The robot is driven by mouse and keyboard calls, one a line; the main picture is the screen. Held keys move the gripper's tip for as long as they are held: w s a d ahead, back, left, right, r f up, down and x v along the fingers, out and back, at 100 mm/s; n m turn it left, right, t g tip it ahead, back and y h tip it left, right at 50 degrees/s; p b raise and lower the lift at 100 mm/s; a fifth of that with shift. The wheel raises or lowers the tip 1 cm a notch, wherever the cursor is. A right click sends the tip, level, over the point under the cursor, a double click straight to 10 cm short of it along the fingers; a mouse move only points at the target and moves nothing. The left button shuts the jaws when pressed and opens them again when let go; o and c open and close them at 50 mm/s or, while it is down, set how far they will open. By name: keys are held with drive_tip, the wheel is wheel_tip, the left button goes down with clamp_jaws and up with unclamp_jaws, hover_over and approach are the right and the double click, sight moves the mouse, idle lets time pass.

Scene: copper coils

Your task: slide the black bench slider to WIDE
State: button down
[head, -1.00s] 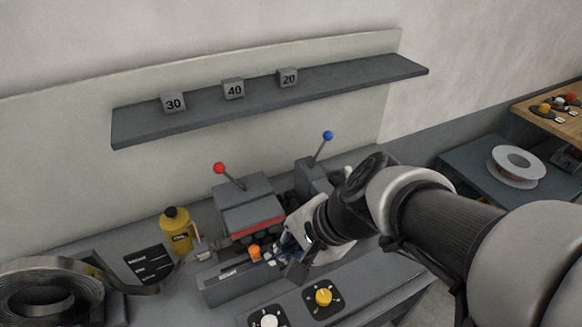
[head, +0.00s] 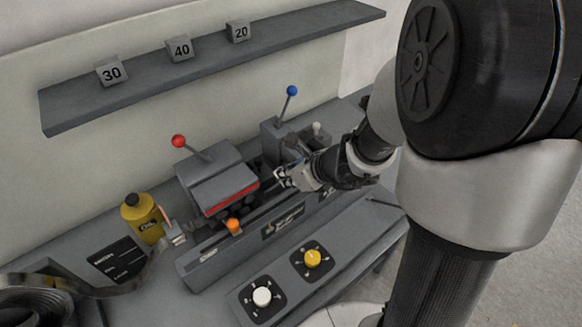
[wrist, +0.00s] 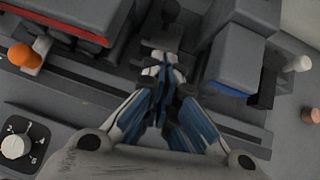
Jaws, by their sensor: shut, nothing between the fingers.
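My gripper (head: 283,178) is shut and empty, low over the bench, right of the red-edged grey press. In the wrist view its fingertips (wrist: 168,68) are together, above the grey bench and behind a long dark slot (wrist: 85,88). I cannot clearly make out the black slider; my fingers and wrist cover part of the slot. Dark label plates (head: 283,222) are on the bench front, their words too small to read. An orange knob (head: 233,226) stands left of my gripper, and it also shows in the wrist view (wrist: 24,56).
The press has a red-ball lever (head: 179,141); a blue-ball lever (head: 292,91) rises behind my gripper. A yellow bottle (head: 142,216) stands at left. White (head: 262,296) and yellow (head: 312,259) dials are on the front panel. A shelf with numbered blocks (head: 180,49) is above.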

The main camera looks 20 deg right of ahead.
approach(265, 173)
drive_tip(key=w+a+f, duration=0.2)
drive_tip(key=shift+w+f, duration=0.1)
drive_tip(key=shift+w, duration=0.2)
drive_tip(key=shift+a, duration=0.1)
drive_tip(key=w, duration=0.1)
drive_tip(key=w+a, duration=0.1)
drive_tip(key=w, duration=0.1)
drive_tip(key=shift+w, duration=0.35)
